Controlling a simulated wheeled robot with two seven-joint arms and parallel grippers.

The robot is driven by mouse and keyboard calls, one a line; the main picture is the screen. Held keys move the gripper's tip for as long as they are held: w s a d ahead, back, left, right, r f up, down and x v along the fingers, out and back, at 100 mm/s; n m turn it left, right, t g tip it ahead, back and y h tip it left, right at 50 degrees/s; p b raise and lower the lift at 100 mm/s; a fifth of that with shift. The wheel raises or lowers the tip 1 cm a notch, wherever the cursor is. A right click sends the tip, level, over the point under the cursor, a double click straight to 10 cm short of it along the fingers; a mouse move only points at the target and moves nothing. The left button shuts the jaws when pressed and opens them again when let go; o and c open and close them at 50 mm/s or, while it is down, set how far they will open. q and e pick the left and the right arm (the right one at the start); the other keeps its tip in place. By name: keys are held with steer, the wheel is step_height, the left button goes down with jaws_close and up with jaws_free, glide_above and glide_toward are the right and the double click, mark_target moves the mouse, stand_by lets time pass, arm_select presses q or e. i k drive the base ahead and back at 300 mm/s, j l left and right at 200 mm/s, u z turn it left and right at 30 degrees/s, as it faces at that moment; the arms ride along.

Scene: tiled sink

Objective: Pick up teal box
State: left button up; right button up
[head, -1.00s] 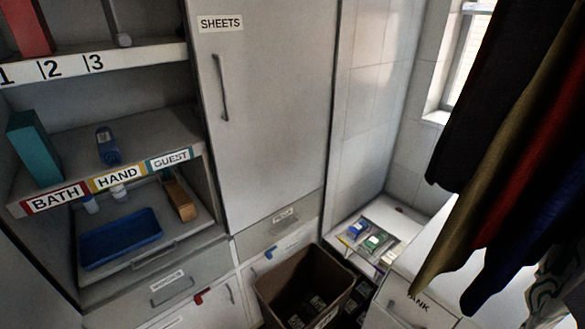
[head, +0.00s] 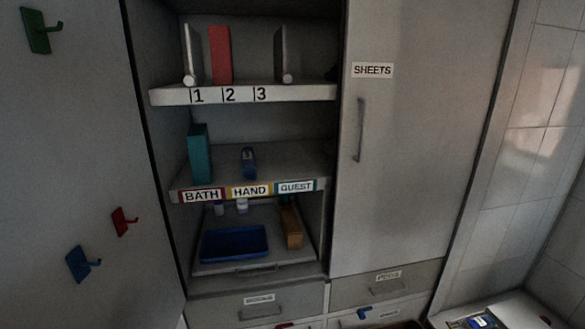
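The teal box (head: 200,153) stands upright at the left end of the middle shelf, above the BATH label. A small blue bottle-like item (head: 248,161) stands to its right on the same shelf, above the HAND label. Neither of my grippers shows in the head view.
The shelf above, numbered 1, 2, 3 (head: 240,95), holds a red box (head: 221,55) between upright panels. Below is a blue tray (head: 235,243) with a wooden block (head: 291,226) beside it. A panel with green, red and blue hooks (head: 77,263) is at left; the SHEETS door (head: 420,150) is shut at right.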

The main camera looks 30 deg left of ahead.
mark_target(197, 138)
steer(key=u, duration=1.5)
steer(key=k, duration=0.05)
